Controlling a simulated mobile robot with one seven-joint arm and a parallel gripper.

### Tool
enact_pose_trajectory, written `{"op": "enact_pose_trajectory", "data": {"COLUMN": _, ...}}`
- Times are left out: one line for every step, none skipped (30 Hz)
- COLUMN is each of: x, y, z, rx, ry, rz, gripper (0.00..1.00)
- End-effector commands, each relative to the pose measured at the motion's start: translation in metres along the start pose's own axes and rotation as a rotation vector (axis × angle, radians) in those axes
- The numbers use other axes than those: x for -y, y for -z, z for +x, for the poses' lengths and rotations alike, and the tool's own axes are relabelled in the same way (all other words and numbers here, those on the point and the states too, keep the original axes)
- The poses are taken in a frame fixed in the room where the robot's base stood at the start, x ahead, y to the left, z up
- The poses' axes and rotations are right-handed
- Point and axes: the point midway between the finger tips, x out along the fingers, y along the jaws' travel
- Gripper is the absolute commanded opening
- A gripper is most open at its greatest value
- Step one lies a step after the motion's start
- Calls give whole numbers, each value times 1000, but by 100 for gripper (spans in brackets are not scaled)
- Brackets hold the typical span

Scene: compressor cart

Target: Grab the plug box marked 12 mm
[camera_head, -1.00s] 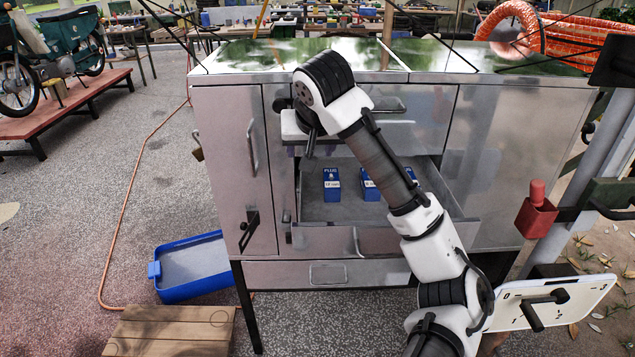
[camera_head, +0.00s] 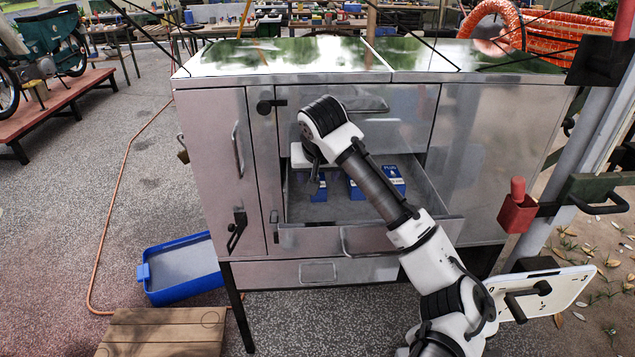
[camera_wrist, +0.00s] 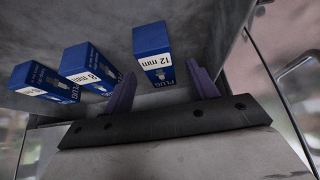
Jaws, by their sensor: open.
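The blue plug box marked 12 mm (camera_wrist: 152,42) has a white label and stands in the open drawer, rightmost of three boxes in the wrist view. In the head view it is the leftmost box (camera_head: 318,190), partly hidden by my wrist. My gripper (camera_wrist: 160,72) is open and empty, with its purple fingers on either side of the labelled end of this box. I cannot tell whether they touch it. In the head view my gripper's fingers are mostly hidden. The 8 mm plug box (camera_wrist: 88,66) is beside it, close to one finger.
A third plug box (camera_wrist: 40,80) stands beyond the 8 mm one. The drawer (camera_head: 437,208) is pulled out of the metal cart (camera_head: 500,150), with its walls around the boxes. A blue bin (camera_head: 185,292) and wooden platform (camera_head: 165,335) are on the ground at left.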

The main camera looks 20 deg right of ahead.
Motion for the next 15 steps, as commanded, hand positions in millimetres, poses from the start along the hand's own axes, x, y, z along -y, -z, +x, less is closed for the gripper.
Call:
{"op": "enact_pose_trajectory", "data": {"x": -2, "y": 2, "z": 6, "rx": 2, "ry": -3, "rz": 1, "gripper": 58}}
{"op": "enact_pose_trajectory", "data": {"x": -1, "y": 2, "z": 11, "rx": 1, "ry": -1, "rz": 0, "gripper": 58}}
{"op": "enact_pose_trajectory", "data": {"x": -1, "y": 2, "z": 16, "rx": 2, "ry": -1, "rz": 0, "gripper": 58}}
{"op": "enact_pose_trajectory", "data": {"x": -1, "y": 2, "z": 20, "rx": 1, "ry": -1, "rz": 0, "gripper": 58}}
{"op": "enact_pose_trajectory", "data": {"x": -1, "y": 2, "z": 22, "rx": 0, "ry": 0, "rz": 1, "gripper": 58}}
{"op": "enact_pose_trajectory", "data": {"x": -1, "y": 2, "z": 25, "rx": 0, "ry": 0, "rz": 1, "gripper": 58}}
{"op": "enact_pose_trajectory", "data": {"x": -1, "y": 1, "z": 26, "rx": 0, "ry": 0, "rz": 0, "gripper": 58}}
{"op": "enact_pose_trajectory", "data": {"x": -1, "y": 1, "z": 28, "rx": 0, "ry": 0, "rz": 0, "gripper": 58}}
{"op": "enact_pose_trajectory", "data": {"x": 0, "y": 1, "z": 28, "rx": 0, "ry": 0, "rz": 0, "gripper": 58}}
{"op": "enact_pose_trajectory", "data": {"x": 0, "y": 1, "z": 28, "rx": -1, "ry": 0, "rz": 0, "gripper": 58}}
{"op": "enact_pose_trajectory", "data": {"x": 0, "y": 1, "z": 28, "rx": -1, "ry": 1, "rz": 0, "gripper": 58}}
{"op": "enact_pose_trajectory", "data": {"x": 0, "y": 1, "z": 28, "rx": -1, "ry": 1, "rz": 0, "gripper": 58}}
{"op": "enact_pose_trajectory", "data": {"x": 0, "y": 1, "z": 28, "rx": -1, "ry": 1, "rz": 0, "gripper": 58}}
{"op": "enact_pose_trajectory", "data": {"x": 0, "y": 1, "z": 28, "rx": -1, "ry": 1, "rz": 0, "gripper": 58}}
{"op": "enact_pose_trajectory", "data": {"x": 0, "y": 1, "z": 28, "rx": -1, "ry": 1, "rz": 0, "gripper": 53}}
